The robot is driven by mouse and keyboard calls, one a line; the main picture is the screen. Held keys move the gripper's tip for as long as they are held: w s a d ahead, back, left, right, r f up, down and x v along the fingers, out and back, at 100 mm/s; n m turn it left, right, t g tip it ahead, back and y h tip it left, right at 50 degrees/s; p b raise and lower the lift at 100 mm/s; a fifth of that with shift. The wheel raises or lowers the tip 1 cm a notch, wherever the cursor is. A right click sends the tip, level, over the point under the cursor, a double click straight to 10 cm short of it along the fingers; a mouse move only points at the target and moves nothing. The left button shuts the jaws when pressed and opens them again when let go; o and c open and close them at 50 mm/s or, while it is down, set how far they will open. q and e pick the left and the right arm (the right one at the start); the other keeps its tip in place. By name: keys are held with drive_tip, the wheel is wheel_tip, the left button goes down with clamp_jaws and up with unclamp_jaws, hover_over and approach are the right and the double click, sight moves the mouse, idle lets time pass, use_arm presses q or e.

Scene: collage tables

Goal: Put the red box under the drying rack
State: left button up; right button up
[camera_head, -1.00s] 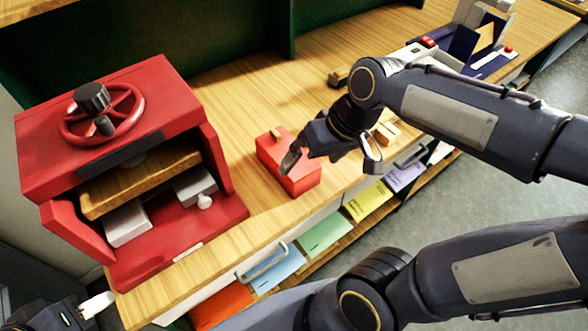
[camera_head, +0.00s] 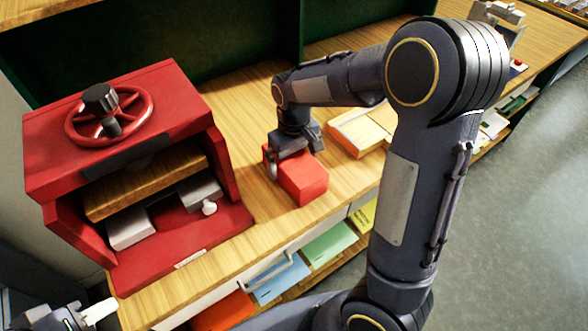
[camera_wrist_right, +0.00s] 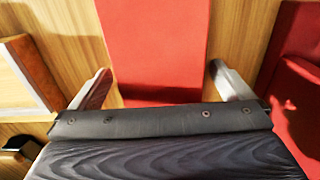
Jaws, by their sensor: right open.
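The red box (camera_head: 305,180) lies on the wooden table to the right of the red press. My right gripper (camera_head: 288,160) is over its far-left end, pointing down. In the right wrist view the red box (camera_wrist_right: 155,45) lies between the two open fingers (camera_wrist_right: 160,80), with a strip of table showing on the right side. My left gripper (camera_head: 90,315) shows only in part at the lower left corner, and its jaw state is unclear.
The red press (camera_head: 110,135) with a handwheel stands on the left. A drawer handle (camera_head: 268,272) and several coloured paper sheets (camera_head: 282,280) are below the table's front edge. A green panel (camera_head: 190,50) rises behind. Bare wood lies between press and box.

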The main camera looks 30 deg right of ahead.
drive_tip(key=shift+f, duration=0.9)
drive_tip(key=shift+c, duration=0.3)
drive_tip(key=c, duration=1.1)
drive_tip(key=shift+o, duration=0.2)
drive_tip(key=shift+r, duration=0.1)
